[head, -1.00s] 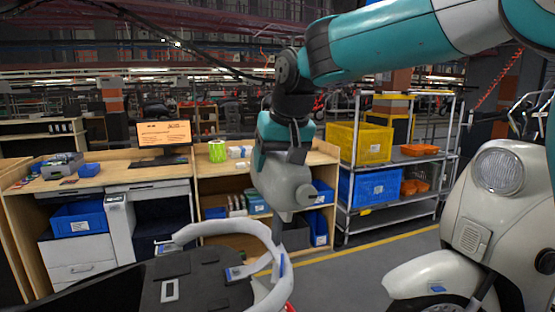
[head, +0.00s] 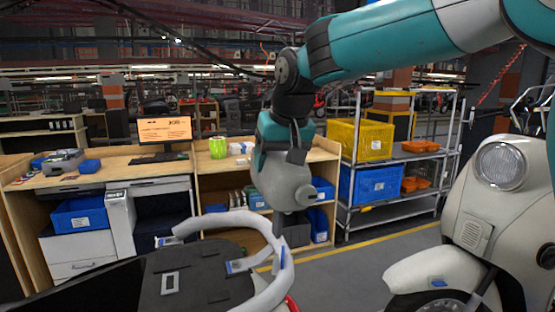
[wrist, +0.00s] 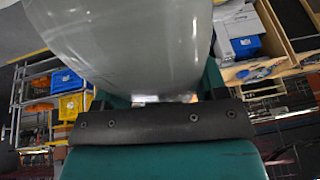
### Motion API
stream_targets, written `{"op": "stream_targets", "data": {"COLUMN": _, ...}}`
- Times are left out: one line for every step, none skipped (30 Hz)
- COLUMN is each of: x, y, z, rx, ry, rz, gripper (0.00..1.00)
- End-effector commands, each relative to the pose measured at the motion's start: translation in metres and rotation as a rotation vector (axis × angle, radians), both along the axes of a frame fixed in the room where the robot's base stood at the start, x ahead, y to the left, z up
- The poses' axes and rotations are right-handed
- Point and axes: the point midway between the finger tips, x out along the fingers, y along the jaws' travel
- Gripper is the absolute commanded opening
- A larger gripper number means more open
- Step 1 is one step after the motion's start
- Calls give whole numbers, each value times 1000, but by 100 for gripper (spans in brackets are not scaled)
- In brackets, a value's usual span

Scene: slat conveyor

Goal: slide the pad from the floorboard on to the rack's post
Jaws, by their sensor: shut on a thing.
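My gripper (head: 279,222) points down in the middle of the head view, under a grey wrist housing. It is shut; its fingertips are small and dark, and the pad between them is hardly distinguishable. The gripper is at the far right bend of a thick pale grey curved tube (head: 238,218), overlapping it in the picture; I cannot tell whether they touch. The tube curves around a black, board-like surface (head: 205,283) at the bottom. I cannot tell for certain which part is the floorboard or the rack's post. In the wrist view the housing hides the fingertips.
A cream scooter with a round headlamp (head: 501,165) stands at the right. Behind are a wooden bench with a monitor (head: 164,131) and a wheeled shelf with yellow (head: 361,139) and blue bins (head: 371,185). Grey floor (head: 350,268) lies open between tube and scooter.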

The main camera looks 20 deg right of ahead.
Motion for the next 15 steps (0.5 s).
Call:
{"op": "stream_targets", "data": {"x": 0, "y": 0, "z": -2, "rx": 0, "ry": -1, "rz": 0, "gripper": 33}}
{"op": "stream_targets", "data": {"x": 0, "y": 0, "z": -3, "rx": 0, "ry": -1, "rz": 0, "gripper": 33}}
{"op": "stream_targets", "data": {"x": 0, "y": 0, "z": -4, "rx": 0, "ry": -1, "rz": 0, "gripper": 33}}
{"op": "stream_targets", "data": {"x": 0, "y": 1, "z": -5, "rx": 0, "ry": -1, "rz": 0, "gripper": 33}}
{"op": "stream_targets", "data": {"x": 0, "y": 1, "z": -6, "rx": 0, "ry": -1, "rz": 0, "gripper": 33}}
{"op": "stream_targets", "data": {"x": 0, "y": 1, "z": -7, "rx": 0, "ry": -1, "rz": 0, "gripper": 33}}
{"op": "stream_targets", "data": {"x": 0, "y": 1, "z": -8, "rx": 0, "ry": -1, "rz": 0, "gripper": 33}}
{"op": "stream_targets", "data": {"x": 0, "y": 1, "z": -9, "rx": 0, "ry": -1, "rz": 0, "gripper": 33}}
{"op": "stream_targets", "data": {"x": 0, "y": 1, "z": -10, "rx": 0, "ry": -2, "rz": 0, "gripper": 33}}
{"op": "stream_targets", "data": {"x": 0, "y": 1, "z": -11, "rx": 0, "ry": -2, "rz": 0, "gripper": 33}}
{"op": "stream_targets", "data": {"x": 0, "y": 1, "z": -12, "rx": 0, "ry": -2, "rz": 0, "gripper": 33}}
{"op": "stream_targets", "data": {"x": 0, "y": 1, "z": -13, "rx": 0, "ry": -2, "rz": 0, "gripper": 33}}
{"op": "stream_targets", "data": {"x": 0, "y": 1, "z": -14, "rx": 0, "ry": -2, "rz": 0, "gripper": 33}}
{"op": "stream_targets", "data": {"x": 0, "y": 1, "z": -15, "rx": 0, "ry": -2, "rz": 0, "gripper": 33}}
{"op": "stream_targets", "data": {"x": 0, "y": 2, "z": -16, "rx": 0, "ry": -2, "rz": 0, "gripper": 33}}
